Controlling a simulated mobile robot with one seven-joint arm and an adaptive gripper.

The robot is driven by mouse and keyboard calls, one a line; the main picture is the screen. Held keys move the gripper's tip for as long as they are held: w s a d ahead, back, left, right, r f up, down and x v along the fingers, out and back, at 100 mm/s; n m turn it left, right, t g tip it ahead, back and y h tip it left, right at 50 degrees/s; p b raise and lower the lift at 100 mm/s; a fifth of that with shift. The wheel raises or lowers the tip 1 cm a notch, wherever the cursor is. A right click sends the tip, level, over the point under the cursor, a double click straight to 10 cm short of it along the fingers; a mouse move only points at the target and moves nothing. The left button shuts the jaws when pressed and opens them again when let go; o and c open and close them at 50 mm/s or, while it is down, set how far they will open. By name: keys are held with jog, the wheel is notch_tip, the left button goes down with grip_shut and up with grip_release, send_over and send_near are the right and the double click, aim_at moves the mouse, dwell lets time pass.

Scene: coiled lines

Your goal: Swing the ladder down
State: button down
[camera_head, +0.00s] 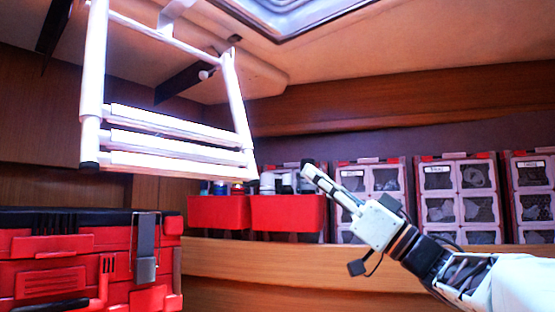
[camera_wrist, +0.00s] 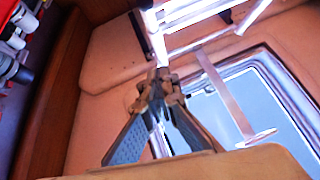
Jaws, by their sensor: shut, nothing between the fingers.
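The white ladder (camera_head: 175,145) hangs at the upper left in the head view, below the ceiling. Its rungs are bunched together at the lower end between two side rails, and black caps show on its lower ends. In the wrist view part of the ladder (camera_wrist: 155,40) shows at the top, beyond the fingertips. My gripper (camera_head: 309,172) is shut and empty. It is to the right of the ladder and apart from it in the head view, pointing up and left. The fingertips also show in the wrist view (camera_wrist: 160,76).
A ceiling hatch (camera_head: 276,24) is above. Red bins (camera_head: 288,213) with bottles and clear-fronted boxes (camera_head: 370,185) stand on the wooden shelf (camera_head: 300,258) behind my arm. A red toolbox (camera_head: 60,262) is below the ladder. Open air lies between ladder and gripper.

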aim_at(252, 149)
jog(key=p+x, duration=0.1)
jog(key=x, duration=0.3)
jog(key=f+p+x, duration=0.1)
jog(key=x, duration=0.3)
jog(key=a+x, duration=0.1)
jog(key=x, duration=0.3)
jog(key=shift+w+a+f+p, duration=0.1)
jog(key=shift+w+f+p, duration=0.2)
jog(key=shift+p, duration=0.1)
jog(key=shift+w+a+f, duration=0.1)
jog(key=shift+w+a, duration=0.1)
jog(key=shift+a, duration=0.1)
jog(key=shift+w+a+f, duration=0.15)
jog(key=shift+a+f, duration=0.05)
jog(key=shift+a, duration=0.05)
jog(key=w+a+f+y+b, duration=0.2)
jog(key=w+a+f+b, duration=0.1)
jog(key=w+a, duration=0.2)
jog(key=shift+a+f+n+b, duration=0.15)
jog(key=shift+a+n+b, duration=0.25)
jog(key=shift+a, duration=0.15)
jog(key=shift+f, duration=0.1)
